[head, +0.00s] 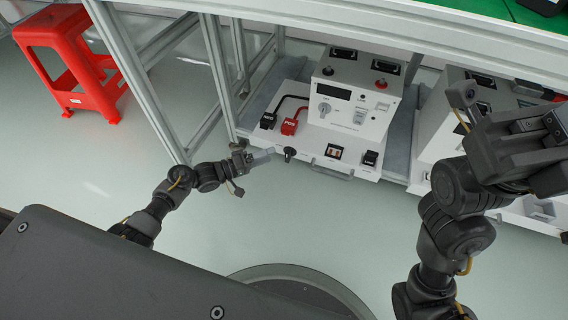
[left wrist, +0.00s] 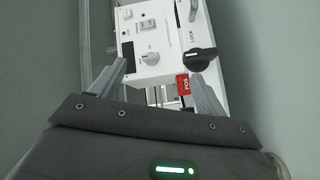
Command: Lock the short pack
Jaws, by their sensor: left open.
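A white test unit (head: 350,115) sits on the lower shelf, and it also shows in the left wrist view (left wrist: 150,72). A black lever knob (head: 289,152) is on its front lower left. In the left wrist view the knob (left wrist: 200,58) shows a white stripe beside lettering like LOCK. My left gripper (head: 263,156) is open and empty, just left of the knob in the head view. In the left wrist view its fingers (left wrist: 160,84) are apart, with the knob just beyond the right fingertip. My right gripper (head: 545,145) is at the right edge; its fingers are unclear.
A red plug (head: 289,127) and a black plug (head: 267,121) are on the unit's left side. A metal handle (head: 331,173) runs along its front. A similar white unit (head: 428,130) stands to the right, partly behind my right arm. A red stool (head: 68,60) is far left.

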